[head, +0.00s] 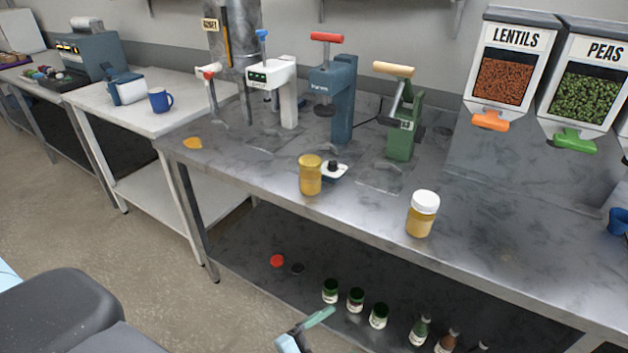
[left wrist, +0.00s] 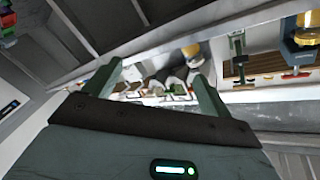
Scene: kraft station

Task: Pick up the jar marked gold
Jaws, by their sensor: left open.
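A jar with a gold-yellow lid and amber contents (head: 311,175) stands upright near the front edge of the steel bench (head: 480,225). A second amber jar with a white lid (head: 421,214) stands to its right, also near the edge. I cannot read a mark on either jar. My left gripper (head: 318,319) shows partly at the bottom of the head view, below and in front of the bench, apart from both jars. In the left wrist view its two fingers (left wrist: 158,82) are spread with nothing between them. My right gripper is not in view.
A small white object with a black knob (head: 334,170) sits right beside the gold-lidded jar. Several presses, including a blue one (head: 341,100) and a green one (head: 405,130), stand behind. Small jars and bottles (head: 355,300) stand on the lower shelf.

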